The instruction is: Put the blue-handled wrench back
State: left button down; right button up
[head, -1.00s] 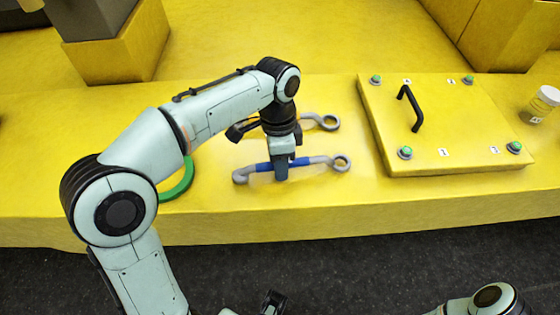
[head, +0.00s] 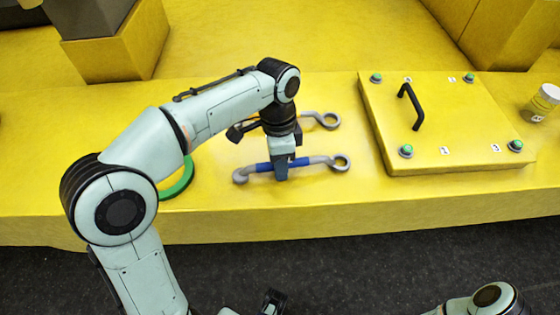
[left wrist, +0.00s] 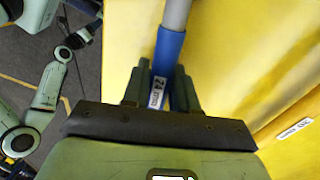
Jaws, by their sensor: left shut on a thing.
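The blue-handled wrench (head: 262,167) lies crosswise at the front of the yellow surface in the head view, its ring end to the right. My left gripper (head: 281,172) points down and is shut on the middle of its blue handle. In the left wrist view the blue handle (left wrist: 169,55), with a white label, sits between the fingers of my left gripper (left wrist: 162,88). Whether the wrench touches the surface or hangs just above it is hard to tell.
A second grey wrench (head: 326,121) lies behind, partly hidden by my left arm. A green ring (head: 180,181) lies to the left. A yellow panel (head: 455,120) with a black handle (head: 411,106) and green-topped knobs is to the right, with a jar (head: 541,103) beyond it.

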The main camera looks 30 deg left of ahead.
pick_arm(q)
jog(key=shift+f, duration=0.2)
jog(key=c, duration=0.8)
grip_release()
notch_tip(320, 180, up, 13)
jog(key=w+a+p, duration=0.1)
jog(key=p, duration=0.3)
jog(key=shift+w+a, duration=0.2)
jog(key=shift+w, duration=0.2)
jog(key=shift+r, duration=0.1)
